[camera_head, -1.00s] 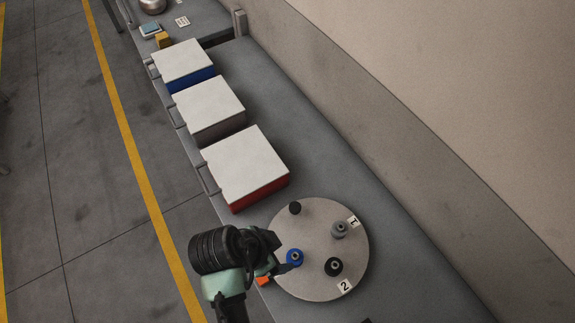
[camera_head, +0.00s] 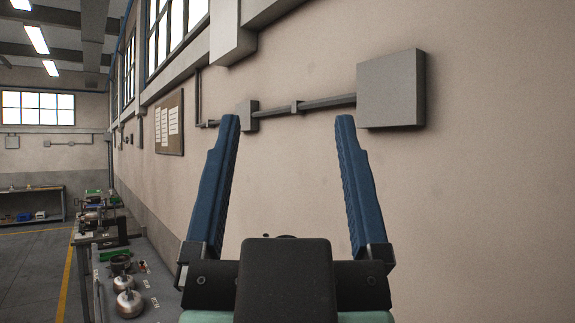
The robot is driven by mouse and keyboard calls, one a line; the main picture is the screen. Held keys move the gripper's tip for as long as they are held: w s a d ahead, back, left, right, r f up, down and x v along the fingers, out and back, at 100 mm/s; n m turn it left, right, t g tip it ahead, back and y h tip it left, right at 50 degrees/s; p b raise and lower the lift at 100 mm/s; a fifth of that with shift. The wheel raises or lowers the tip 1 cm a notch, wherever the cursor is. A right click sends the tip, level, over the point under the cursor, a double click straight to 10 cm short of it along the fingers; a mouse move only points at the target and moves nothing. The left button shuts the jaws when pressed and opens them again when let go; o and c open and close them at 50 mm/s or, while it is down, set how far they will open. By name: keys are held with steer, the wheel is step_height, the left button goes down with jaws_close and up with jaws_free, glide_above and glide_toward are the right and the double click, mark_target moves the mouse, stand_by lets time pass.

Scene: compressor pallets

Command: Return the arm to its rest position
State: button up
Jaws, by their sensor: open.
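My gripper (camera_head: 287,122) is raised close in front of the head camera, fingers pointing up. The black palm block and part of the pale green wrist show at the bottom of the view. The rest of my arm is out of view.
A plain wall (camera_head: 480,200) fills the right side, with a grey box (camera_head: 390,90) and conduit on it. A long bench (camera_head: 150,280) at lower left carries metal round parts (camera_head: 129,302). Open floor with a yellow line lies at far left.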

steer(key=shift+s+r, duration=0.2)
step_height(320, 180, down, 6)
steer(key=b, duration=0.6)
steer(key=shift+f, duration=0.1)
stand_by(0.5)
